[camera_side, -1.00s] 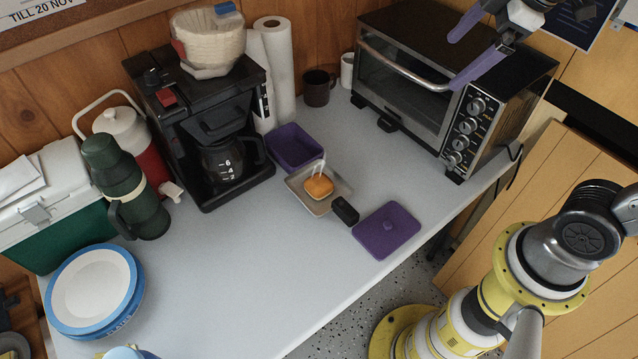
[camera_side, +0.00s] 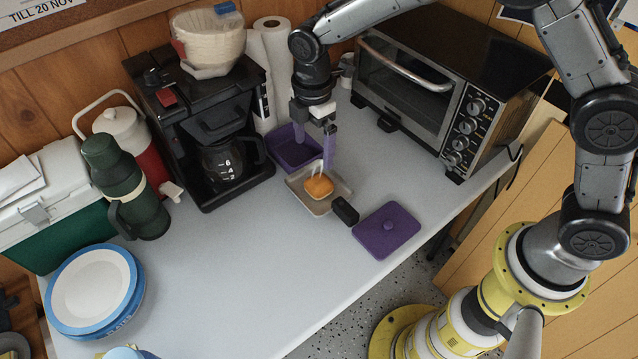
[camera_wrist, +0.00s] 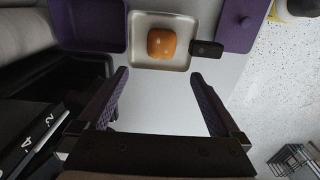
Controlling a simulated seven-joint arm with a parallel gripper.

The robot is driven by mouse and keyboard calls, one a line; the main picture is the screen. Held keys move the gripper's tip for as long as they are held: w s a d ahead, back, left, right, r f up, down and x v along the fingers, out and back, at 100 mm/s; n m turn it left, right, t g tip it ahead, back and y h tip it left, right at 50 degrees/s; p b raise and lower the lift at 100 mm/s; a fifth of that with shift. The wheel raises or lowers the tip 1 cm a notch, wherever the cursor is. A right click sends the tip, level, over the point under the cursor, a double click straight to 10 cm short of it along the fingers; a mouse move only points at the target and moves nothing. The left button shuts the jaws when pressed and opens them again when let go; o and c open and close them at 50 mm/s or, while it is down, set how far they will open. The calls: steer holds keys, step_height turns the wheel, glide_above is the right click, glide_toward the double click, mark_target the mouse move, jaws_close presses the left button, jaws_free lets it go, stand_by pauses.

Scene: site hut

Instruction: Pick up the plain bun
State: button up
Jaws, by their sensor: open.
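A single orange-brown bun (camera_side: 319,186) sits in a shallow square beige pan (camera_side: 336,202) with a black handle (camera_side: 344,211). White wisps rise from the bun in the side view. The bun (camera_wrist: 161,43) also shows in the wrist view, with a few pale spots on top. My gripper (camera_side: 314,141) has purple fingers and points down over the back of the pan, above the bun's height. In the wrist view my gripper (camera_wrist: 160,77) is open and empty, and the bun lies beyond its fingertips, roughly centred between them.
An open purple container (camera_side: 288,152) stands just behind the pan. A purple lid (camera_side: 387,236) with a knob lies to its right. A coffee maker (camera_side: 193,90) stands to the left and a toaster oven (camera_side: 425,85) to the right.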

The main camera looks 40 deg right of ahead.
mark_target(316, 181)
step_height(316, 181, down, 12)
steer(key=shift+d+f, duration=0.15)
steer(key=c, duration=1.4)
